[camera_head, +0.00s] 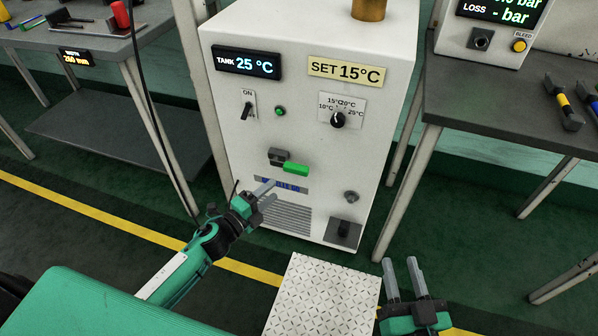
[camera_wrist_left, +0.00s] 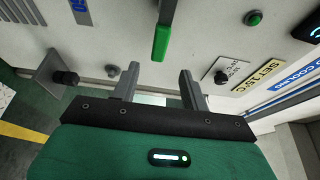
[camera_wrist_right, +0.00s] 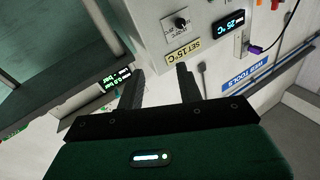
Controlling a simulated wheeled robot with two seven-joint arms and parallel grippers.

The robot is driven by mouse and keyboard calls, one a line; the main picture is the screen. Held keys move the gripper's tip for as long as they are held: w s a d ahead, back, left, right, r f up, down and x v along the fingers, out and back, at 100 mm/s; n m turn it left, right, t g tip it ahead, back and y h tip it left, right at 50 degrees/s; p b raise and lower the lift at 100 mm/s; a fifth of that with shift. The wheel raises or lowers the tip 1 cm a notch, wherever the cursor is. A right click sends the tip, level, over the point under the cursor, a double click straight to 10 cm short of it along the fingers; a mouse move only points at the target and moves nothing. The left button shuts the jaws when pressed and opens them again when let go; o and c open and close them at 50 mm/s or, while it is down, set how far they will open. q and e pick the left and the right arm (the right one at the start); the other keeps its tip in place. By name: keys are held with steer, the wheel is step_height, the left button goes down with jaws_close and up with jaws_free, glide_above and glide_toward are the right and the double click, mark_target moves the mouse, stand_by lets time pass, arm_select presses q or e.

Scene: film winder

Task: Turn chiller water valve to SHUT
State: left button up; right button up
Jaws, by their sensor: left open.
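The chiller (camera_head: 230,100) is a white cabinet in the middle of the head view. Its water valve has a green lever (camera_head: 296,168) beside a dark grey block (camera_head: 277,155), low on the front panel. The lever lies nearly level, pointing right. My left gripper (camera_head: 275,190) is open just below the lever, its fingers partly covering a blue-lettered label (camera_head: 292,187). In the left wrist view the green lever (camera_wrist_left: 161,43) is beyond the gap between the open fingers (camera_wrist_left: 160,70), not visibly gripped. My right gripper (camera_head: 400,262) is open and empty at lower right.
The panel also carries a switch (camera_head: 248,108), a dial (camera_head: 338,120), a small knob (camera_head: 351,197) and a black fitting (camera_head: 343,231). A tread plate (camera_head: 322,295) lies in front. Tables stand left (camera_head: 75,42) and right (camera_head: 480,95).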

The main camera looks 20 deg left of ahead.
mark_target(294, 172)
arm_select(q)
steer(key=b+x, duration=0.1)
steer(key=x, duration=1)
steer(key=shift+w+d, duration=0.1)
steer(key=shift+w, duration=0.05)
steer(key=shift+w+d, duration=0.2)
steer(key=shift+w, duration=0.2)
arm_select(e)
steer(key=shift+w+d+r+t, duration=0.15)
steer(key=shift+d+r+t, duration=0.1)
steer(key=shift+r+t, duration=0.5)
steer(key=shift+w+d+r+t, duration=0.2)
steer(key=shift+d+r+t, duration=0.1)
steer(key=shift+r, duration=0.7)
steer(key=shift+w+d+r+t, duration=0.15)
steer(key=shift+d+r+t, duration=0.1)
steer(key=shift+r+t, duration=0.5)
steer(key=shift+r, duration=0.15)
arm_select(q)
jaws_close()
